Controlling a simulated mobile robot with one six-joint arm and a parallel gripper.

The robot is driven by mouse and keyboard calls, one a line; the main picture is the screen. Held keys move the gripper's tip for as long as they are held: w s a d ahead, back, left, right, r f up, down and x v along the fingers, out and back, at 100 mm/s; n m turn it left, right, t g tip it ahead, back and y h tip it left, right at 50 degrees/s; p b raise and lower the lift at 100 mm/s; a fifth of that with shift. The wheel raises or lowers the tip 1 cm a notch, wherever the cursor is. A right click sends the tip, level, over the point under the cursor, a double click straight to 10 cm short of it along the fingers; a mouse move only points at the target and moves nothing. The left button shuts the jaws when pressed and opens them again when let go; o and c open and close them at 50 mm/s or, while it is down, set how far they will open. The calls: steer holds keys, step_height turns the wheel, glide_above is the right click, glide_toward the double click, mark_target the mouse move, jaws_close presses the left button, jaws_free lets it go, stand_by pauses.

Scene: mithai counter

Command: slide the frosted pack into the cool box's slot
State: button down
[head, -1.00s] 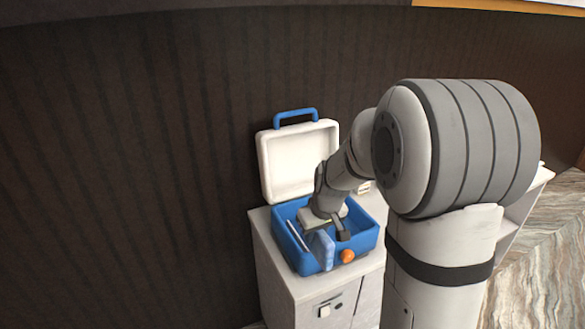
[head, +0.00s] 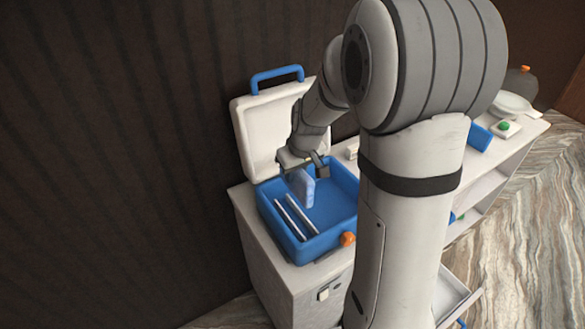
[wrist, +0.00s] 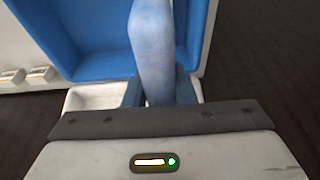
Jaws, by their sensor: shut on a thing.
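The cool box (head: 338,202) is blue inside, with its white lid (head: 254,128) standing open at the back. My gripper (head: 304,172) is over the back part of the box, shut on the frosted pack (head: 302,190), a pale blue slab. In the wrist view the frosted pack (wrist: 153,55) stands out from between the jaws (wrist: 155,92), with the blue interior behind it. Two pale parallel rails (head: 289,219) mark the slot at the box's front left. The pack is behind and to the right of the rails, apart from them. Its lower edge's contact with the floor is unclear.
An orange knob (head: 347,239) is on the box's front corner. The box stands on a white cabinet (head: 290,285) beside a dark ribbed wall (head: 110,160). To the right, a counter holds a blue container (head: 480,137) and white dishes (head: 512,104).

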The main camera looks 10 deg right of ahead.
mark_target(295, 193)
steer(key=shift+f+b, duration=2.15)
steer(key=shift+f, duration=1.75)
steer(key=shift+f+b, duration=2.35)
steer(key=shift+f, duration=0.15)
steer(key=c, duration=1.1)
jaws_free()
steer(key=shift+s, duration=0.1)
steer(key=shift+r, duration=0.1)
